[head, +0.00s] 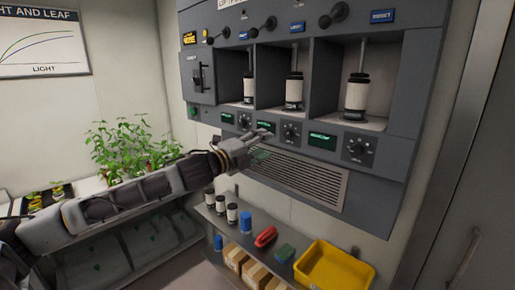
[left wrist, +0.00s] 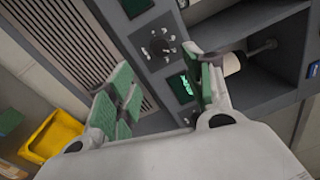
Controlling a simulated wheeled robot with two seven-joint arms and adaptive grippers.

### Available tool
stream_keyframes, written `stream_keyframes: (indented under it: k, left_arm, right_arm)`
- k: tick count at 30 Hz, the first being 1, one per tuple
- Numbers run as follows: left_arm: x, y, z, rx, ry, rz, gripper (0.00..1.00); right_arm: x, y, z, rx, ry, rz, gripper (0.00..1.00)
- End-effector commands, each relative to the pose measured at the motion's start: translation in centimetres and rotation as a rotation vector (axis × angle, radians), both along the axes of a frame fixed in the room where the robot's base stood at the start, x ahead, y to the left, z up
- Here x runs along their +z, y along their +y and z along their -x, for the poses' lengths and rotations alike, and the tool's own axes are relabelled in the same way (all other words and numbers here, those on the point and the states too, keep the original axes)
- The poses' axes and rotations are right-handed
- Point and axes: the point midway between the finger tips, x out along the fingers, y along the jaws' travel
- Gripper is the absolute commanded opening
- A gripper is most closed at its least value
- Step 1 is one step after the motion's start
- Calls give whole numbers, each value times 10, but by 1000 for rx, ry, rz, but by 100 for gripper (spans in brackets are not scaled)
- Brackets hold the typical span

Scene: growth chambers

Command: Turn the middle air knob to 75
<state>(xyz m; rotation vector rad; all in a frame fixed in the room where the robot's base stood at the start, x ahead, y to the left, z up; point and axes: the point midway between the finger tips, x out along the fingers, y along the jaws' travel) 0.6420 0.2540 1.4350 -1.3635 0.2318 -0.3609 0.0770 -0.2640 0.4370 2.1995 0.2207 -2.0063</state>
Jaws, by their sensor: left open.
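The middle air knob (head: 291,131) is a round black dial with white marks on the grey panel, between two green-lit displays. In the left wrist view, the knob I take to be the middle one (left wrist: 158,47) shows beyond the gap between my fingers. My left gripper (head: 264,143) is just left of and slightly below the middle knob in the head view. In the left wrist view its green-padded fingers (left wrist: 164,88) are spread with nothing between them, apart from the knob. The knob's exact setting is too small to read. My right gripper is not in view.
The left knob (head: 244,121) and right knob (head: 358,150) flank it. Bays above hold bottles (head: 357,93). A vent grille (head: 300,178) lies below. A yellow bin (head: 335,268) stands on the lower shelf; potted plants (head: 130,150) stand at left.

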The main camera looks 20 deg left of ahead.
Motion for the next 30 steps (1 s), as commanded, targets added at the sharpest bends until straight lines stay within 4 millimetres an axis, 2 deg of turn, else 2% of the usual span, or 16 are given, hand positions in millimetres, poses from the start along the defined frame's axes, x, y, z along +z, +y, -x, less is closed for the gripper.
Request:
stream_keyframes:
  k: [10,30]
  left_arm:
    - [-2,5,15,-1,1,-3,52]
    - [-1,5,16,-3,3,3,52]
  right_arm:
    - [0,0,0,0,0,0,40]
    - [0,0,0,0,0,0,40]
